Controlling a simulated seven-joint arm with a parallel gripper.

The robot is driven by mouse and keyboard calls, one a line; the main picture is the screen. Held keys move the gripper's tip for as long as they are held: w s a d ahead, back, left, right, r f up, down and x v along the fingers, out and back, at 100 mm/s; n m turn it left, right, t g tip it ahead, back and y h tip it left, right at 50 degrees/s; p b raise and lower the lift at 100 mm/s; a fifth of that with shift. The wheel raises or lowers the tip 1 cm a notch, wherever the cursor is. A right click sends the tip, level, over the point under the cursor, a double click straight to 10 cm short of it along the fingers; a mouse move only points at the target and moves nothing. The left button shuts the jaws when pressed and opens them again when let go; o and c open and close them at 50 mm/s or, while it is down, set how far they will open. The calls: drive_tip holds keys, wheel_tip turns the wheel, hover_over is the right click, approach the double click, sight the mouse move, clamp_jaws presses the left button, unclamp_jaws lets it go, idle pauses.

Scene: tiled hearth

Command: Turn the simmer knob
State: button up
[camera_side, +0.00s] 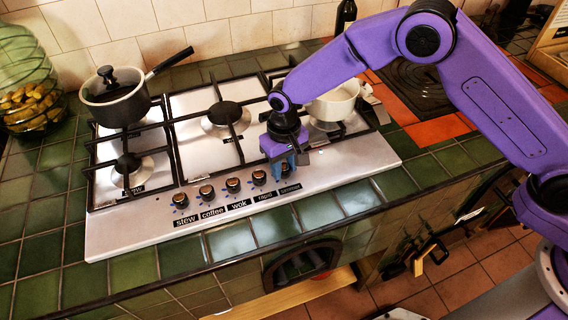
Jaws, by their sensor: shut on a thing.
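The simmer knob (285,169) is the rightmost of a row of dark knobs on the front strip of the steel hob (130,228). Its label, "simmer" (290,188), is on the strip just below it. My gripper (284,163) points down at this knob and is shut on it, hiding much of it. The rapid knob (259,177) stands just to the left, apart from the fingers. Further left are the wok knob (233,185), the coffee knob (206,192) and the stew knob (180,200).
A dark saucepan (116,104) stands on the back left burner, its handle pointing right. A white pot (334,102) stands on the right, close behind my wrist. A glass jar (28,80) is at far left. Green tiles edge the hob's front.

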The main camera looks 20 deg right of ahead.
sight(286, 167)
drive_tip(key=shift+r, duration=0.1)
drive_tip(key=o, duration=1)
drive_tip(key=shift+o, duration=0.2)
wheel_tip(286, 167, up, 17)
drive_tip(key=shift+r, duration=0.2)
drive_tip(key=s+d+r+n, duration=0.1)
drive_tip(key=s+d+n, duration=0.9)
drive_tip(key=s+d, duration=2)
drive_tip(key=shift+s+d+r, duration=0.2)
drive_tip(key=shift+s+r, duration=0.05)
drive_tip(key=shift+s, duration=0.05)
